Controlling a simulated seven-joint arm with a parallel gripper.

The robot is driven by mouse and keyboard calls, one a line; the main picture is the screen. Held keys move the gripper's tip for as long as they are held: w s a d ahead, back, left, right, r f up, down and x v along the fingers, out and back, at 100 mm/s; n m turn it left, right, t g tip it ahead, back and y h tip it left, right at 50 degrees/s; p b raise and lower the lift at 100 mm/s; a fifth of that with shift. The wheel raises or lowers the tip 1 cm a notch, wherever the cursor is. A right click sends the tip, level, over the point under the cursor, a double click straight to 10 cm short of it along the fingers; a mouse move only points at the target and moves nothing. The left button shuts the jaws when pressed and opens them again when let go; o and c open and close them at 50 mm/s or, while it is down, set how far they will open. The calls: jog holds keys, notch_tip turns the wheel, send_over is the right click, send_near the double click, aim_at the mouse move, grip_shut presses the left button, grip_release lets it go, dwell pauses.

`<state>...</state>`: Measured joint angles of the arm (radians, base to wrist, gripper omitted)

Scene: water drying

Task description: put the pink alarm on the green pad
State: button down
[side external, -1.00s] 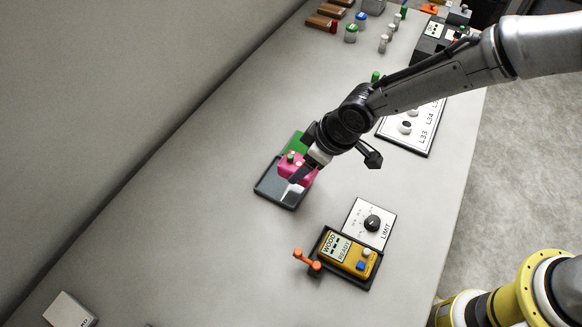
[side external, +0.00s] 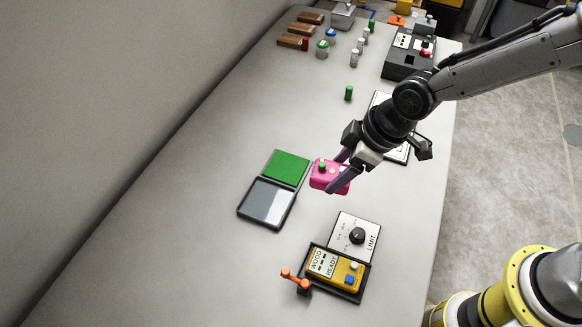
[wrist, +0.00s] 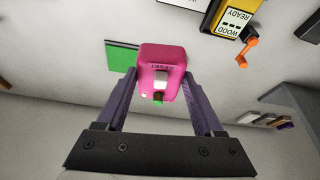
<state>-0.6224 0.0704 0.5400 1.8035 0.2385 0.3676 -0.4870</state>
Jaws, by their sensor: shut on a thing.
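The pink alarm (side external: 324,178), a rounded box with a green knob and a pale button, is between the fingers of my gripper (side external: 340,174). In the wrist view the alarm (wrist: 162,62) sits between both purple fingers of my gripper (wrist: 162,95), which are shut on it. The green pad (side external: 286,167) lies flat on the table, left of the alarm in the side view, with a grey panel adjoining it. The alarm appears held above the table, apart from the pad. In the wrist view the green pad (wrist: 121,58) shows partly behind the alarm.
The dark-framed grey panel (side external: 267,202) adjoins the pad. A white LIMIT dial plate (side external: 342,237) and a yellow meter (side external: 335,270) in a black tray stand nearer, with an orange lever (side external: 294,280) beside them. Small bottles and wooden blocks (side external: 297,30) stand farther back.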

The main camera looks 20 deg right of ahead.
jog(key=w+d+m, duration=0.1)
jog(key=w+d, duration=0.2)
jog(key=w, duration=0.2)
jog(key=w+a+f, duration=0.2)
jog(key=w, duration=0.1)
jog(key=w+a+f, duration=0.2)
jog(key=w+f, duration=0.1)
jog(key=w+a+f, duration=0.2)
jog(key=w+f, duration=0.1)
jog(key=shift+w+f, duration=0.25)
jog(key=shift+w, duration=0.05)
jog(key=shift+w+a+f, duration=0.3)
jog(key=shift+w+f, duration=0.1)
jog(key=shift+f, duration=1.65)
jog(key=shift+f, duration=0.15)
grip_release()
